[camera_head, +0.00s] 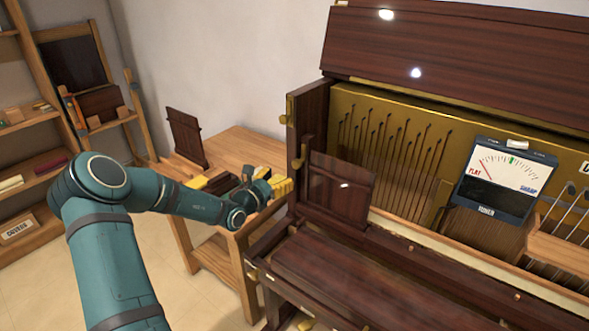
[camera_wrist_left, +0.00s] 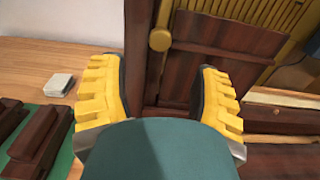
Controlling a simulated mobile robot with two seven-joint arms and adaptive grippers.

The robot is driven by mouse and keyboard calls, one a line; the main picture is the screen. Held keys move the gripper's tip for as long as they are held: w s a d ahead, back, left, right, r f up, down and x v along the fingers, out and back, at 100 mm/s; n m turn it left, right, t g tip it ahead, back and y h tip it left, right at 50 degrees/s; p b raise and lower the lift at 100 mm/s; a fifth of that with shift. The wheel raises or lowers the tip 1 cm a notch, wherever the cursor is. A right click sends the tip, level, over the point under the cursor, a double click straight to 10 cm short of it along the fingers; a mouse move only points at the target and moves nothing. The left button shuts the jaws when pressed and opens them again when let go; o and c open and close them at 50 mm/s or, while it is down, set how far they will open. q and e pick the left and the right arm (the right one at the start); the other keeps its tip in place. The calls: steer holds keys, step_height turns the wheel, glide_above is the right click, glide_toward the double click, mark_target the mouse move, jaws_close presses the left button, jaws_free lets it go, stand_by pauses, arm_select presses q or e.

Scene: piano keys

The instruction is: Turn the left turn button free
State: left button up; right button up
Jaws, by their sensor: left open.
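The left turn button is a small brass piece (camera_head: 296,165) on the left post of the dark piano case. In the left wrist view its rounded brass end (camera_wrist_left: 160,40) shows upper centre, with a narrow brass part rising from it, beside a dark wood panel (camera_wrist_left: 215,65). My left gripper (camera_head: 276,182) is beside the left end of the piano in the head view. In the left wrist view its yellow-padded fingers (camera_wrist_left: 163,78) are spread and empty, with the button above and between them. I cannot tell the exact gap in depth. My right gripper is not in view.
A wooden side table (camera_head: 245,142) stands left of the piano, with dark wood pieces (camera_wrist_left: 38,140) on a green mat and a pale block (camera_wrist_left: 59,85). A tuner meter (camera_head: 503,183) stands in the piano at right. Another brass fitting (camera_head: 290,110) is higher on the case edge.

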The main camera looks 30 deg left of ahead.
mark_target(295, 166)
arm_select(q)
steer(key=w, duration=0.5)
steer(key=w+b, duration=0.1)
steer(key=w, duration=0.2)
steer(key=shift+w+d, duration=0.1)
steer(key=shift+d, duration=0.2)
jaws_close()
